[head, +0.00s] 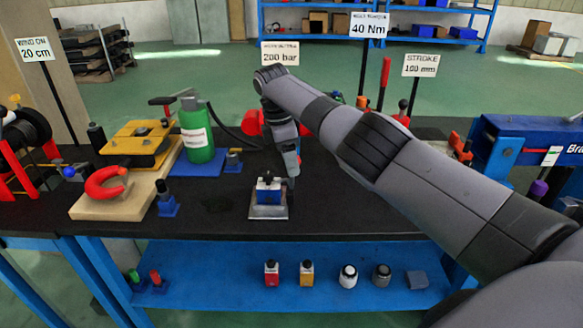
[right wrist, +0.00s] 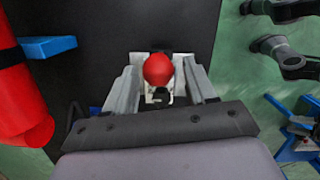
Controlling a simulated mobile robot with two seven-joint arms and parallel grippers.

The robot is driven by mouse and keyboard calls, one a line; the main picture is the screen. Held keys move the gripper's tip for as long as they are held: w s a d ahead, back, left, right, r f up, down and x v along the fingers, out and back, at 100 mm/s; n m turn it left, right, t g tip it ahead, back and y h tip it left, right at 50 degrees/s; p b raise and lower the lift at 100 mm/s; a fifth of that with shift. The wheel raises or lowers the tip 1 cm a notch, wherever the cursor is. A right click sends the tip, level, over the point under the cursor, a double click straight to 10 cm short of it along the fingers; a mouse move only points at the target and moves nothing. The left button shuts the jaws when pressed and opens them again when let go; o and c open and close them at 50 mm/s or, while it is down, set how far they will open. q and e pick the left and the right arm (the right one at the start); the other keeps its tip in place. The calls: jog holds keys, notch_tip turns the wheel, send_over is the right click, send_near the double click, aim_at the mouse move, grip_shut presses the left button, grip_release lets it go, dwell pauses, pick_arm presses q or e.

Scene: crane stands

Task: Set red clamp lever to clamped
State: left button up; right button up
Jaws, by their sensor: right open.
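The red ball knob (right wrist: 158,70) of a lever shows in the right wrist view, between the two fingers of my right gripper (right wrist: 163,85). A pale metal bracket and dark parts lie just below it, partly covered by the knob. The fingers stand apart on either side, and I cannot tell whether they touch the knob. In the head view my right gripper (head: 290,172) points down over the black bench, close behind a small blue and white block (head: 268,191) on a grey plate. The knob is not clear there. My left gripper is not in view.
A green bottle (head: 196,135), a yellow fixture (head: 138,146) and a red horseshoe shape (head: 105,182) stand left on the black bench (head: 330,222). A red cylinder (right wrist: 18,95) is close left in the wrist view. The bench front beside the plate is clear.

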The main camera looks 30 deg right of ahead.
jog(key=r, duration=0.3)
jog(key=shift+w+a+r, duration=0.1)
jog(key=shift+a+r, duration=0.25)
jog(key=shift+a, duration=0.05)
